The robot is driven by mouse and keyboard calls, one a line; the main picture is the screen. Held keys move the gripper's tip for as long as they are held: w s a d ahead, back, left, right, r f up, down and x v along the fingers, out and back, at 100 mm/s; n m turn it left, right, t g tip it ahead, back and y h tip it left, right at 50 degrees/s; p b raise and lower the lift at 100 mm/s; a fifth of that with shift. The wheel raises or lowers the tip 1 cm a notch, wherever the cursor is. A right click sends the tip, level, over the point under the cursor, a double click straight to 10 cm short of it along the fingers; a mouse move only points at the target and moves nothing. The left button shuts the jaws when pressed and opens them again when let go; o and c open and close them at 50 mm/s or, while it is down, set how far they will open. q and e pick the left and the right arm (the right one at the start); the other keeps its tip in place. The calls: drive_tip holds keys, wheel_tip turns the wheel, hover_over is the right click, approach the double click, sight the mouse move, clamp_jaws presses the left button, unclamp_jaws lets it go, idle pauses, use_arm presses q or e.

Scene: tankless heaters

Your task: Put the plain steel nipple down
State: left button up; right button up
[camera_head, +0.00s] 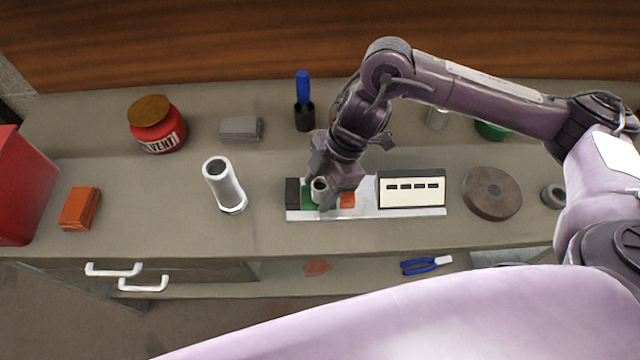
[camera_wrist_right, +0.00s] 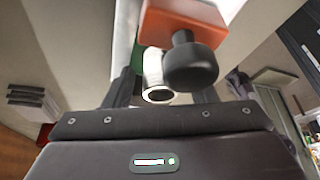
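The plain steel nipple (camera_head: 319,184) is a short pale tube with an open end, standing at the left part of a fixture (camera_head: 415,212) on the bench, beside a green piece. My right gripper (camera_head: 324,198) is down around it. In the right wrist view the nipple (camera_wrist_right: 157,88) lies between two dark fingers (camera_wrist_right: 160,88), and a gap shows between it and the left finger. A black knob (camera_wrist_right: 191,62) partly hides the right finger. The nipple's lower end is hidden. My left gripper is not in view.
On the fixture are an orange block (camera_head: 347,200) and a panel (camera_head: 411,188) with dark slots. A larger steel tube (camera_head: 225,187) stands left, a brown disc (camera_head: 491,193) right. A red solvent jar (camera_head: 156,128) and blue-handled tool (camera_head: 303,90) stand behind.

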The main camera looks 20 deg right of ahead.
drive_tip(key=shift+r, duration=0.25)
drive_tip(key=shift+w+d+r, duration=0.1)
drive_tip(key=shift+d+r, duration=0.05)
drive_tip(key=shift+r, duration=0.2)
drive_tip(key=p+v, duration=0.1)
drive_tip(key=v, duration=1)
